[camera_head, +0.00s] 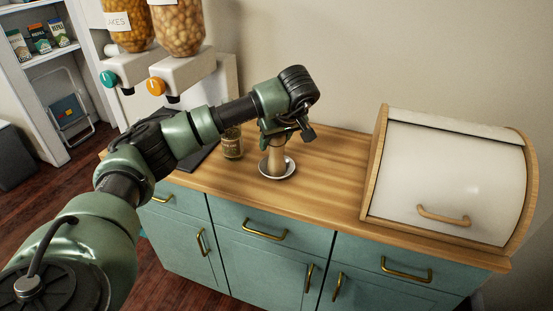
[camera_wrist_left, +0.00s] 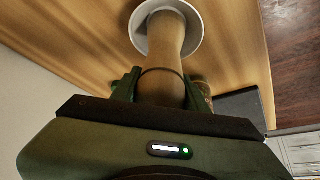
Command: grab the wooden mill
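The wooden mill (camera_head: 276,160) stands upright on a small pale round dish (camera_head: 289,172) on the wooden countertop. Its upper part is hidden behind my left gripper (camera_head: 278,140), which reaches down over it. In the left wrist view the mill (camera_wrist_left: 165,50) runs between the two fingers of my left gripper (camera_wrist_left: 162,82), with the white dish (camera_wrist_left: 140,36) at its base. The fingers are very close on both sides of the mill. I cannot tell whether they press on it. My right gripper is not in view.
A glass jar (camera_head: 232,144) stands just left of the mill, beside a dark flat object (camera_head: 200,154). Food dispensers (camera_head: 185,76) stand at the back left. A white and wood bread box (camera_head: 455,170) fills the right side. The counter between mill and bread box is clear.

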